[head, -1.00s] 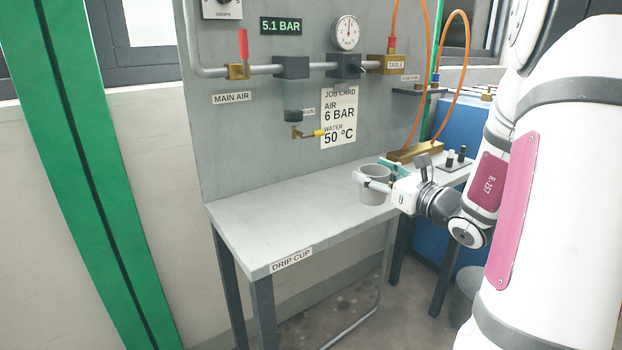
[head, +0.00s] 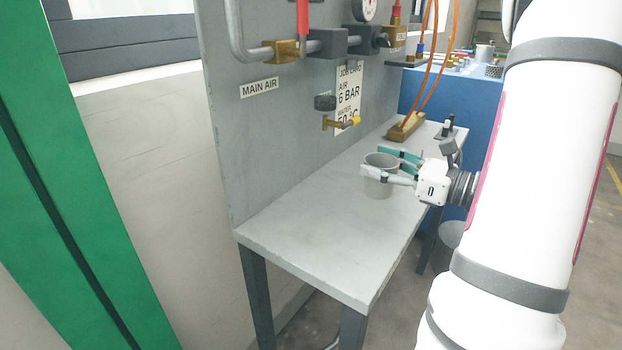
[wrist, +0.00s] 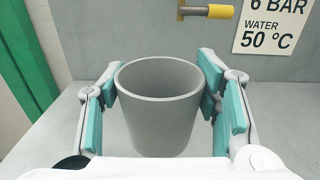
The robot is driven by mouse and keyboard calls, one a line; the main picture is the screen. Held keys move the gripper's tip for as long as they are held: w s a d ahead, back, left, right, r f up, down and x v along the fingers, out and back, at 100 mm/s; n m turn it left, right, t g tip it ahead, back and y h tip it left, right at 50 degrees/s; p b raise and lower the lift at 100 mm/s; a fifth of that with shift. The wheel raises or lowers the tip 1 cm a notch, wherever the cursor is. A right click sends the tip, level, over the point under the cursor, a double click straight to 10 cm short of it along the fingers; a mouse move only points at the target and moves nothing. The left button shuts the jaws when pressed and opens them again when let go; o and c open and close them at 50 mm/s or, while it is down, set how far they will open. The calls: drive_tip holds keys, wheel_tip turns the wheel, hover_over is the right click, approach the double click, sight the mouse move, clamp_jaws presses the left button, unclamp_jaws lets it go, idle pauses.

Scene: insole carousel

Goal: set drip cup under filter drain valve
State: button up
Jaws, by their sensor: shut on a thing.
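The drip cup (head: 380,178) is a grey open-topped cup, upright over the grey bench in the head view; I cannot tell whether its base touches the bench. My gripper (head: 385,168) is shut on the cup, with teal-padded fingers on both sides of it. The wrist view shows the empty cup (wrist: 160,105) between the fingers (wrist: 162,90). The drain valve (head: 340,122) is a small brass fitting with a yellow handle on the panel, below a dark filter bowl (head: 325,102). In the wrist view the valve (wrist: 207,11) is beyond the cup, slightly right.
The grey bench (head: 300,235) is clear to the left of the cup. A brass block (head: 405,127) with orange hoses stands at its back right. The upright panel (head: 230,130) carries pipes, a red-handled valve (head: 302,18) and a job card (head: 348,90).

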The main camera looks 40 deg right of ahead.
drive_tip(key=shift+w+a, duration=0.15)
drive_tip(key=shift+w, duration=0.15)
drive_tip(key=w+b, duration=0.1)
drive_tip(key=w, duration=0.4)
drive_tip(key=w+a+f+b, duration=0.1)
drive_tip(key=w, duration=0.4)
drive_tip(key=w+b, duration=0.1)
drive_tip(key=w, duration=0.4)
drive_tip(key=shift+w+a+f, duration=0.15)
drive_tip(key=shift+a+f, duration=0.2)
drive_tip(key=shift+a, duration=0.05)
drive_tip(key=shift+f+b, duration=0.95)
drive_tip(key=shift+f, duration=0.7)
drive_tip(key=shift+f, duration=0.15)
drive_tip(key=o, duration=1.2)
drive_tip(key=shift+o, duration=0.2)
